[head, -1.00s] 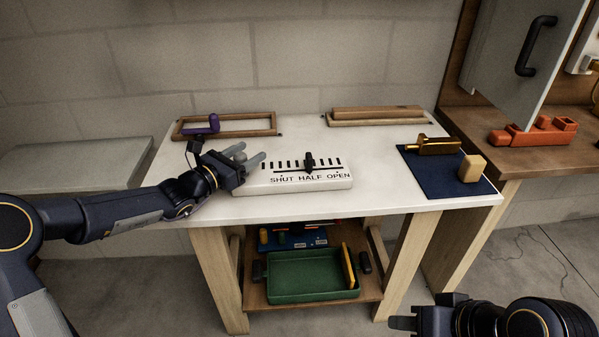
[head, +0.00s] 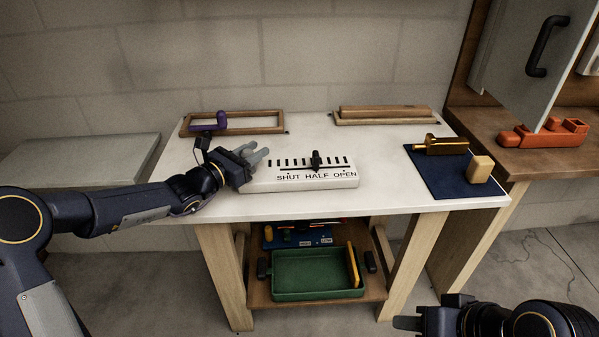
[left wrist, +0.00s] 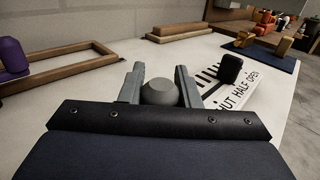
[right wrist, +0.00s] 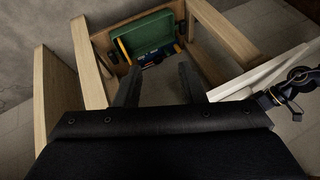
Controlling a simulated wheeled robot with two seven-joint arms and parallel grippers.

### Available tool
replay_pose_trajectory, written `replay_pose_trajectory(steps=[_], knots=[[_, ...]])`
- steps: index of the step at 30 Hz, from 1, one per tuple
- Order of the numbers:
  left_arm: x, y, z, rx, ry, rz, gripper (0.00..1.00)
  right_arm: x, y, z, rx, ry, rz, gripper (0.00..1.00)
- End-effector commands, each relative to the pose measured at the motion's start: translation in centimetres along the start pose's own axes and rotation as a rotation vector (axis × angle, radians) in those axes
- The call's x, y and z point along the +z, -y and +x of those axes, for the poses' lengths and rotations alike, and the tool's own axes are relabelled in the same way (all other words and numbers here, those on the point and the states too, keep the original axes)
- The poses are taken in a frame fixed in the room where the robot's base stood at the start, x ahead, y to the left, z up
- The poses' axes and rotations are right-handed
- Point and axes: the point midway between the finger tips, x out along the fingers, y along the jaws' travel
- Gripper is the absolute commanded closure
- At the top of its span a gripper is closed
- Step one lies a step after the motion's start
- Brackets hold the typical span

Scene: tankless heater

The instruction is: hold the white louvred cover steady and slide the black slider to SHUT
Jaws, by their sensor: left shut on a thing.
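The white louvred cover (head: 285,186) lies on the white table, with a row of dark slots and the words SHUT, HALF and OPEN along its front. The black slider (head: 316,160) stands up from it above the word HALF; it also shows in the left wrist view (left wrist: 230,69). My left gripper (head: 260,157) is at the cover's left end. It is shut on a grey round knob (left wrist: 160,93), which sits between its fingers in the left wrist view. My right gripper (head: 400,323) is low in front of the table, away from the cover; its fingers (right wrist: 160,82) are apart and empty.
A wooden frame with a purple handle (head: 222,120) lies behind left. Wooden bars (head: 385,112) lie behind right. A blue mat (head: 430,175) with a brass piece (head: 440,146) and a tan block (head: 480,169) is at right. A green tray (head: 310,293) sits on the shelf below.

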Motion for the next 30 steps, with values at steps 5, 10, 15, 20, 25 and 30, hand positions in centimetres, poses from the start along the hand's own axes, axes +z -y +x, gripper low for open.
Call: replay_pose_trajectory(steps=[5,10,15,20,25,30], knots=[[-0.1,0.0,0.0,0.000,0.000,0.000,1.00,0.0,0.0,0.0,0.000,0.000,0.000,0.64],[-0.1,0.0,0.0,0.000,-0.001,0.000,1.00,0.0,0.0,0.1,0.000,0.000,0.000,0.64],[-0.1,0.0,0.0,0.000,-0.001,0.000,1.00,0.0,0.0,0.1,0.000,0.000,0.000,0.66],[-0.1,0.0,0.0,0.000,-0.001,0.000,1.00,-1.2,0.1,-0.3,-0.001,0.003,0.014,0.87],[-0.1,0.0,0.0,0.000,-0.001,0.000,1.00,-6.5,0.9,-1.6,-0.005,0.014,0.082,1.00],[-0.1,0.0,0.0,0.000,-0.001,0.000,1.00,-14.7,2.5,-2.0,-0.006,0.029,0.193,1.00]])
